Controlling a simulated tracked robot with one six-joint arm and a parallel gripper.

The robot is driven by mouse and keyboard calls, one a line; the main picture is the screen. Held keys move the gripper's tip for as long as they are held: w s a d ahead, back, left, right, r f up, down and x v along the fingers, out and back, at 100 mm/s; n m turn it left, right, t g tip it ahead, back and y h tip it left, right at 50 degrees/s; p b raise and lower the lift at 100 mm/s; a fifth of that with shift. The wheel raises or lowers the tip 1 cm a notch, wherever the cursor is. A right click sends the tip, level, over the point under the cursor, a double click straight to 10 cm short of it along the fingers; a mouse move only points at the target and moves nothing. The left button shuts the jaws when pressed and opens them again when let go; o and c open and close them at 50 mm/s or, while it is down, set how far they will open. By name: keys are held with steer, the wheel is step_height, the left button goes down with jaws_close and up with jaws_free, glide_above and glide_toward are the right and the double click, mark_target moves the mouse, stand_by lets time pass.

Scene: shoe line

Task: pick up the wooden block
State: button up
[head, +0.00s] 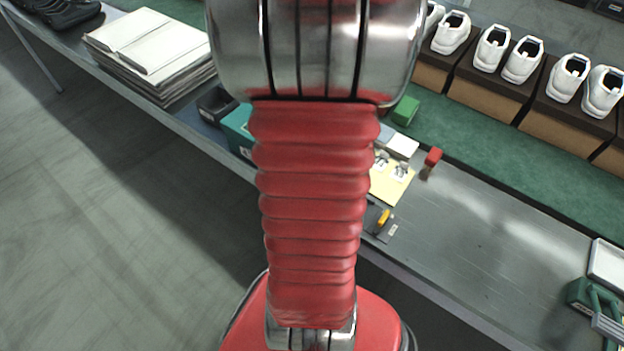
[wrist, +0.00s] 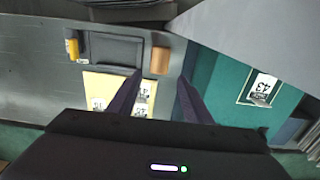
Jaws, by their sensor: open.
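The wooden block (wrist: 160,61) is small and orange-brown. In the wrist view it lies on the grey table at the right end of a dark rectangular tray (wrist: 112,50), just beyond my fingertips. My gripper (wrist: 160,76) is open, with its two dark fingers apart and nothing between them. In the picture the block lines up with the gap between the fingers; I cannot tell the height between them. In the head view my arm hides the block and my gripper.
A teal box (wrist: 218,85) labelled 43 stands close to my right finger. A yellow card (wrist: 103,86) lies by the left finger, and a small yellow item (wrist: 72,46) is further left.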

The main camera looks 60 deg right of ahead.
steer(key=shift+w, duration=0.1)
steer(key=shift+f, duration=4.3)
steer(key=shift+a, duration=0.1)
steer(key=shift+f, duration=2.6)
steer(key=shift+c, duration=0.6)
steer(key=c, duration=0.7)
steer(key=shift+r, duration=0.2)
steer(key=shift+c, duration=0.2)
step_height(320, 180, up, 10)
steer(key=shift+f, duration=0.15)
